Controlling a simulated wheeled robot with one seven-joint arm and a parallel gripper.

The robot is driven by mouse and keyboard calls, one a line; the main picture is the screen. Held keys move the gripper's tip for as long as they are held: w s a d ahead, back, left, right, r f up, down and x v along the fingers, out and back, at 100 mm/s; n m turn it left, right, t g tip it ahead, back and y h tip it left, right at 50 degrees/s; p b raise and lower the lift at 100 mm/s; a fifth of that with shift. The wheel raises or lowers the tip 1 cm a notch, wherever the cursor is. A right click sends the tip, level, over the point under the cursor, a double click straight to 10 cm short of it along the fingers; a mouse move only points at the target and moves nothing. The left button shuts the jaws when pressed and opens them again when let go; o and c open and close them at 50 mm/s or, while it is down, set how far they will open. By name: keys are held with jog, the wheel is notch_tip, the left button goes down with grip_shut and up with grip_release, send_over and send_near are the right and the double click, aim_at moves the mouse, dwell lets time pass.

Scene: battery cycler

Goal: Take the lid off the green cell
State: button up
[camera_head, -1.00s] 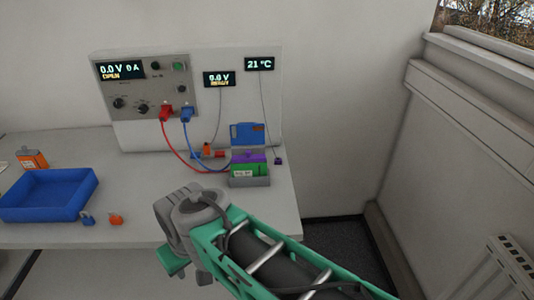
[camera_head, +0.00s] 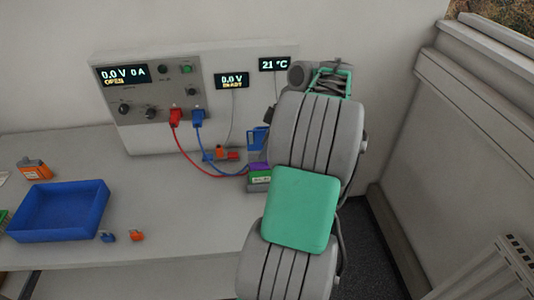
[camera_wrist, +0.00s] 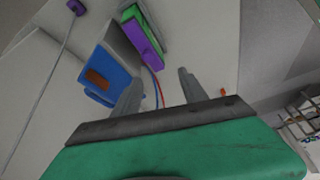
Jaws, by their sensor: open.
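The green cell (camera_head: 258,187) stands at the right end of the bench, with a purple lid (camera_head: 258,168) on top. My arm hides its right part in the head view. In the wrist view the green cell (camera_wrist: 131,14) and its purple lid (camera_wrist: 143,38) are near the top, left of centre. My gripper (camera_wrist: 159,76) is open and empty, its two fingers apart. The lid lies beyond the fingertips, not between them. I cannot make out the fingers in the head view.
A blue holder (camera_wrist: 103,78) with a brown patch is beside the cell, close to my left finger. Red (camera_head: 190,153) and blue (camera_head: 212,158) cables run from the cycler panel (camera_head: 150,90) towards the cell. A blue tray (camera_head: 60,212) stands left.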

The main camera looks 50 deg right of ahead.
jog(key=d, duration=0.1)
jog(key=s+d, duration=0.2)
jog(key=shift+s+f+n, duration=0.15)
jog(key=shift+f+n, duration=0.1)
jog(key=shift+n, duration=0.15)
jog(key=x, duration=0.7)
jog(key=shift+w+a, duration=0.15)
jog(key=shift+w, duration=0.3)
jog(key=shift+c, duration=0.4)
jog(key=shift+r, duration=0.1)
grip_shut()
